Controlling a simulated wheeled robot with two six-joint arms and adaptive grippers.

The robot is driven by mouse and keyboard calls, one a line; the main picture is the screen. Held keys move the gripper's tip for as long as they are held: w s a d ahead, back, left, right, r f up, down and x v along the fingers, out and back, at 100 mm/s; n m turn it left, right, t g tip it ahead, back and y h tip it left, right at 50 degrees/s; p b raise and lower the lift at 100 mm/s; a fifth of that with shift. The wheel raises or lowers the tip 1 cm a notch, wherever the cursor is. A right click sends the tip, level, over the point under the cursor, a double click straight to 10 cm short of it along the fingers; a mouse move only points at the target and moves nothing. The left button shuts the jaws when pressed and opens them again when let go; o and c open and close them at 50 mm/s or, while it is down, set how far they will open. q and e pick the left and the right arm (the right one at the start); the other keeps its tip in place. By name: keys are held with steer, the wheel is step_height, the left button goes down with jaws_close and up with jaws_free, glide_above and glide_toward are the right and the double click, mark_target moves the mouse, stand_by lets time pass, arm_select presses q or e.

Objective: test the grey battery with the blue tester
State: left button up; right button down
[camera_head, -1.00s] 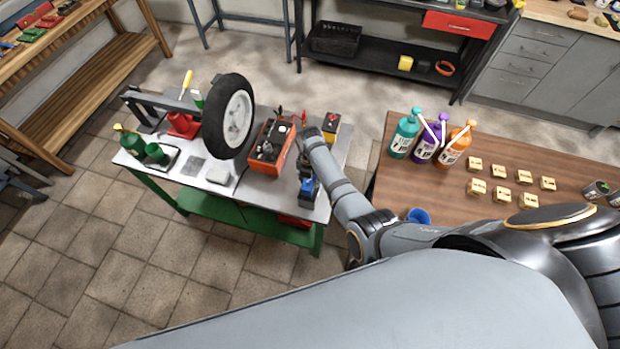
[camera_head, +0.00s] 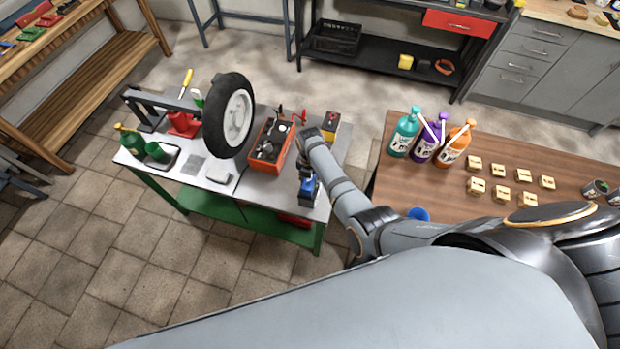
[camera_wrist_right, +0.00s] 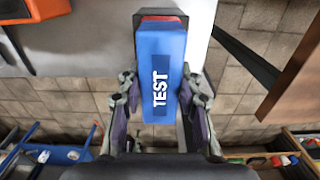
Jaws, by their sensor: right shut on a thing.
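The blue tester (camera_wrist_right: 162,75), a block marked TEST with a dark and red far end, is between the fingers of my right gripper (camera_wrist_right: 160,100) in the wrist view. The gripper is shut on it. In the head view the blue tester (camera_head: 309,190) is at the right front part of the metal-topped table, partly hidden by my right gripper (camera_head: 307,172). I cannot pick out a clearly grey battery. An orange box with a dark top (camera_head: 268,146) stands left of the gripper, and a small dark and yellow block with a red top (camera_head: 331,121) stands behind it. My left gripper is out of view.
A wheel (camera_head: 237,118) stands on the left half of the metal-topped table (camera_head: 258,191), beside green containers (camera_head: 158,152). To the right, a brown table (camera_head: 395,180) carries several bottles (camera_head: 424,138) and small blocks (camera_head: 500,180). Tiled floor lies in front.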

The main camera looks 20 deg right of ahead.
stand_by(0.9)
steer(key=shift+c, duration=1.3)
jaws_free()
step_height(320, 180, up, 3)
steer(key=p, duration=0.3)
steer(key=shift+r, duration=2.5)
